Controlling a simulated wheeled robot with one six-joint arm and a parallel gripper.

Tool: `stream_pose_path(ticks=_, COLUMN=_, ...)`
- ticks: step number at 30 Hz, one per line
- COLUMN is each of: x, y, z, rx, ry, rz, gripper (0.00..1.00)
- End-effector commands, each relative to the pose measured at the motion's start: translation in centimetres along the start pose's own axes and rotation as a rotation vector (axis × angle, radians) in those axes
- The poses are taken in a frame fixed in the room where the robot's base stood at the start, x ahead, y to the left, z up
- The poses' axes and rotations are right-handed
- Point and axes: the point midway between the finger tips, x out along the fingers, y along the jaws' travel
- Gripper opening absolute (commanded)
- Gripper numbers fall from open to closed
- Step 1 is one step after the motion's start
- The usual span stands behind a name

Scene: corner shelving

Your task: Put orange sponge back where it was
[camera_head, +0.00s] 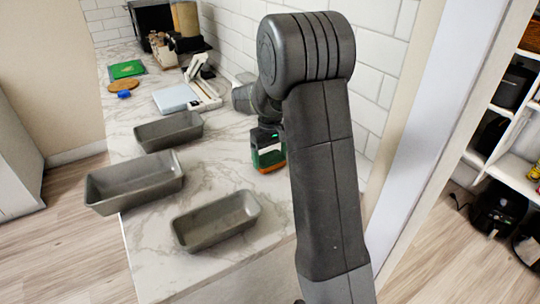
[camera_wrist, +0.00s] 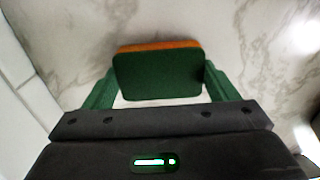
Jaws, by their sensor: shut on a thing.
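The orange sponge (camera_wrist: 158,75) is between the two green fingers of my gripper (camera_wrist: 158,92) in the wrist view. Its near face is dark green and an orange layer shows along its far edge. In the head view the sponge (camera_head: 268,162) is at or just above the marble counter, beside my arm, with its orange side low. My gripper (camera_head: 266,140) points down and is shut on it. Whether the sponge touches the counter is not clear.
Three grey loaf pans stand left and in front: one (camera_head: 168,130) farther, one (camera_head: 134,182) at the left edge, one (camera_head: 217,219) nearest. A white scale-like device (camera_head: 176,98), green board (camera_head: 127,69) and blue item (camera_head: 124,94) lie farther back. A tiled wall (camera_head: 371,84) is close on the right.

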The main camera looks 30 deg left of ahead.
Motion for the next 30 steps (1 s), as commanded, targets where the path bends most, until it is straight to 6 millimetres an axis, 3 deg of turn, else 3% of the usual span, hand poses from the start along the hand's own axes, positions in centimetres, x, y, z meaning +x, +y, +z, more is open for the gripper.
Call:
stream_pose_path(ticks=4, x=0.4, y=0.0, z=0.0, rx=0.0, ry=0.0, rz=0.0, gripper=0.62)
stream_pose_path(ticks=5, x=0.4, y=0.0, z=0.0, rx=0.0, ry=0.0, rz=0.0, gripper=0.82)
stream_pose_path(ticks=8, x=0.3, y=0.0, z=0.0, rx=0.0, ry=0.0, rz=0.0, gripper=1.0)
stream_pose_path(ticks=14, x=0.2, y=0.0, z=0.0, rx=0.0, ry=0.0, rz=0.0, gripper=1.0)
stream_pose_path(ticks=19, x=-1.0, y=0.0, z=-0.1, rx=0.0, ry=0.004, rz=0.001, gripper=1.0)
stream_pose_path(ticks=30, x=-8.5, y=0.0, z=-0.1, rx=0.0, ry=0.004, rz=0.001, gripper=1.0)
